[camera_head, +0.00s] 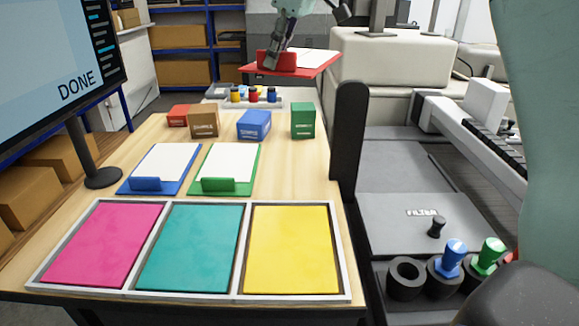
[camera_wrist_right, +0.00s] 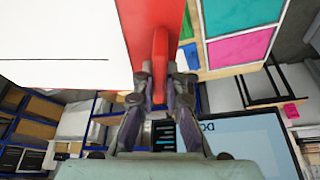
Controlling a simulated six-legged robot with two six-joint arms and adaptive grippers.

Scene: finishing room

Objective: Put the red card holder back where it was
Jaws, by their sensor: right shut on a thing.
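The red card holder (camera_head: 322,71), a red board with a white card and a raised red lip, is held in the air at the far end of the wooden table. My right gripper (camera_head: 273,58) comes down from above and is shut on its lip. In the right wrist view the gripper (camera_wrist_right: 160,88) pinches the red lip (camera_wrist_right: 160,50), with the white card to the left. A blue card holder (camera_head: 137,191) and a green card holder (camera_head: 207,193) lie side by side mid-table, each with a white card. My left gripper is not in view.
A grey-rimmed tray (camera_head: 349,286) with pink, teal and yellow panels fills the near table. Small red, brown, blue (camera_head: 254,125) and green (camera_head: 303,121) boxes stand behind the holders, with paint bottles (camera_head: 254,95) beyond. A monitor (camera_head: 60,60) stands left. Bare table lies right of the green holder.

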